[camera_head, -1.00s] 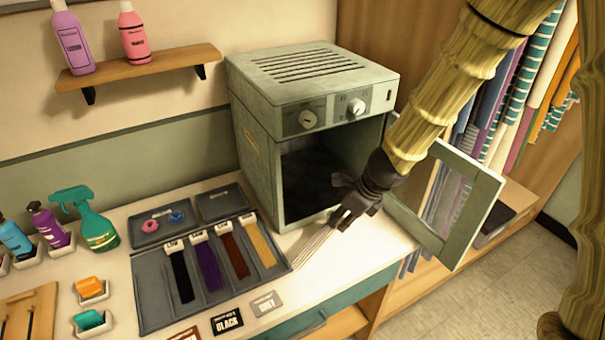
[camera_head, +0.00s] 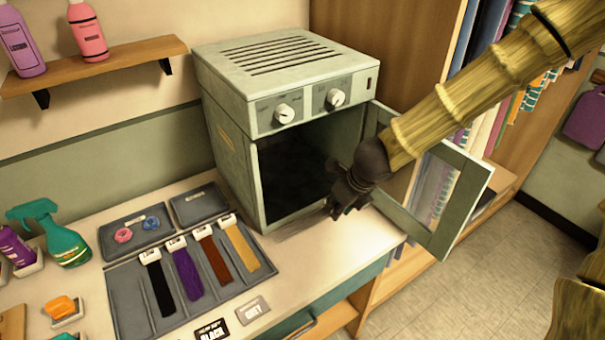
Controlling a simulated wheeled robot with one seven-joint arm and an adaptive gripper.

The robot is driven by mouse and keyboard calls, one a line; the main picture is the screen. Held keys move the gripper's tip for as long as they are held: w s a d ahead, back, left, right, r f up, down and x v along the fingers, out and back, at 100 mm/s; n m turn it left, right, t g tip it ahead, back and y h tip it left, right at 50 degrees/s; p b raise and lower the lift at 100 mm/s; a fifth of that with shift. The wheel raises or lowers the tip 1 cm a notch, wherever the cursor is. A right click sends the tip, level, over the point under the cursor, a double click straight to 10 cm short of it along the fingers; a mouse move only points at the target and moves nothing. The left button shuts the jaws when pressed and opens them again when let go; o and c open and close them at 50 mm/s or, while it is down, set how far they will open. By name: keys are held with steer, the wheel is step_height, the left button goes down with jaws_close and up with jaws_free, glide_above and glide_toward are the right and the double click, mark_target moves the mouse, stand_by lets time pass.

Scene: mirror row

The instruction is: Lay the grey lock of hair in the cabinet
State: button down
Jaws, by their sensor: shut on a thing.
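The cabinet (camera_head: 231,168) is a grey-green box with a vented top and two dials, standing on the counter. Its door (camera_head: 452,215) is swung open to the right, and its inside is dark. My gripper (camera_head: 336,208) is in front of the opening, near its right side and the open door. It is shut on the grey lock of hair (camera_head: 300,227), whose thin strands hang out down and to the left, in front of the cabinet's lower front edge. The fingertips and the held end of the lock are small and partly hidden.
A grey tray (camera_head: 128,313) holds black, purple, brown and blond locks. Label cards (camera_head: 251,309) lie at the counter's front edge. A green spray bottle (camera_head: 62,238) stands at left. Bare counter (camera_head: 350,245) lies before the cabinet.

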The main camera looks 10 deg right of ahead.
steer(key=p, duration=0.8)
glide_above(329, 186)
steer(key=s, duration=0.2)
steer(key=shift+w+d+f, duration=0.2)
steer(key=shift+d+f, duration=0.05)
steer(key=shift+f, duration=0.3)
steer(key=shift+w+f, duration=0.1)
steer(key=shift+f, duration=1.8)
steer(key=c, duration=1.3)
jaws_free()
steer(key=shift+f, duration=0.1)
steer(key=v, duration=1.2)
steer(key=shift+p, duration=0.4)
